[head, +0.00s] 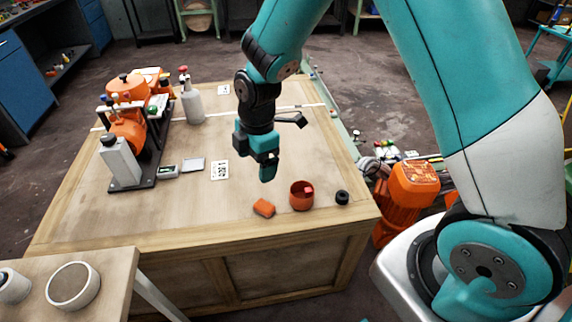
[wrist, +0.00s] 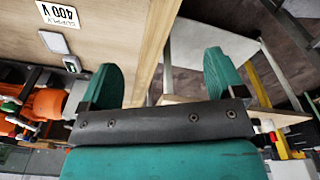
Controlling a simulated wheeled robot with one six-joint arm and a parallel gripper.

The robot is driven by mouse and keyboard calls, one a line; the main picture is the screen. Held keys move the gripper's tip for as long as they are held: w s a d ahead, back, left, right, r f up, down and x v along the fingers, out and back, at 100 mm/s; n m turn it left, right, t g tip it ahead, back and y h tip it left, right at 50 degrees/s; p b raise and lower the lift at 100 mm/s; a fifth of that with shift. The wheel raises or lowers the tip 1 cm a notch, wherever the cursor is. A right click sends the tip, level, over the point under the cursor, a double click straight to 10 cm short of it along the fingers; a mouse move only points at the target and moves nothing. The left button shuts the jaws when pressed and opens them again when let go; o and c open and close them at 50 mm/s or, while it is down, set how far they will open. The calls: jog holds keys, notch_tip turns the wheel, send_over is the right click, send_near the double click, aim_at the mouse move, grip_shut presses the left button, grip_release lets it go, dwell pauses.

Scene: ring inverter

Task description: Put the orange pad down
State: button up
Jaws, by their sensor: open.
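The orange pad (head: 264,207), a small rounded orange block, lies on the wooden table near its front edge. My gripper (head: 267,172) hangs above the table, a little above and behind the pad in the head view, apart from it. In the wrist view the two teal fingers of my gripper (wrist: 163,75) stand wide apart with nothing held between them. The pad does not show in the wrist view.
An orange-red cup (head: 298,203) with a small red piece in it stands right of the pad, beside a black ring (head: 342,197). An orange machine (head: 128,130), a grey bottle (head: 193,104) and a printed label (head: 220,170) are on the table (head: 200,215).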

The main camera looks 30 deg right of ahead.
jog(key=s+a+r+m+y, duration=0.2)
jog(key=s+r+m, duration=1)
jog(key=s+r, duration=0.7)
jog(key=s+y, duration=0.1)
jog(key=s, duration=0.2)
jog(key=shift+a+m, duration=0.3)
jog(key=shift+r, duration=0.1)
